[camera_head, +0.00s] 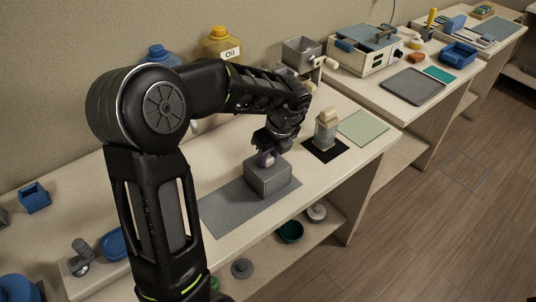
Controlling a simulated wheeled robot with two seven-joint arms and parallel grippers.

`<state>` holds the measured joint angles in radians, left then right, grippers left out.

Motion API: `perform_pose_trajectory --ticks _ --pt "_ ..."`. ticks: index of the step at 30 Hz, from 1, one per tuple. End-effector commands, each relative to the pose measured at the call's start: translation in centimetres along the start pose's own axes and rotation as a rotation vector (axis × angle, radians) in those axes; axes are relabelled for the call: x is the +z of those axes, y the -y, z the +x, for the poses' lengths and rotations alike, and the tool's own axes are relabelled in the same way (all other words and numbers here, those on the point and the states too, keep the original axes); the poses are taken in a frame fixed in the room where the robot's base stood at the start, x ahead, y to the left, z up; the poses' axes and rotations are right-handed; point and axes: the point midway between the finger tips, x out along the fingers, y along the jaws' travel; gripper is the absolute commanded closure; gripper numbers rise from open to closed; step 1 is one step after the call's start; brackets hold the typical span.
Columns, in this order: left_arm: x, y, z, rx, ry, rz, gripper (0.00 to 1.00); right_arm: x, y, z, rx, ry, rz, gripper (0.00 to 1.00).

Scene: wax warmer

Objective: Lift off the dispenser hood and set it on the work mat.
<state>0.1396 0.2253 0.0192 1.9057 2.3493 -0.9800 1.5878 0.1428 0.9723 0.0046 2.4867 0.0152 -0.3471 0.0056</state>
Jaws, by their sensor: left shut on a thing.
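The dispenser hood (268,181) is a grey box with a pale purplish knob (267,159) on top. It is upright over the far right part of the grey work mat (231,208), and it looks to rest on the mat, though its lower contact is hard to judge. My left gripper (268,152) comes down from above and is shut on the knob; its fingertips are partly hidden. The dispenser (325,132), a clear body with a beige top, stands uncovered on a black mat (325,153) to the right. My right gripper is out of view.
A pale green mat (363,128) lies right of the dispenser. A blue bottle and a yellow "Oil" bottle (222,45) stand at the wall behind my arm. The near part of the work mat is clear.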

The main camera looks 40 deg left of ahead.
Motion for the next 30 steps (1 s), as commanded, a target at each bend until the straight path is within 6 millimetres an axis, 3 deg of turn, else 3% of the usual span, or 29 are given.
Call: perform_pose_trajectory --ticks 30 --pt "-0.29 0.00 0.93 0.000 0.000 0.000 1.00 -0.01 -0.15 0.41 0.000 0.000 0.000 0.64"
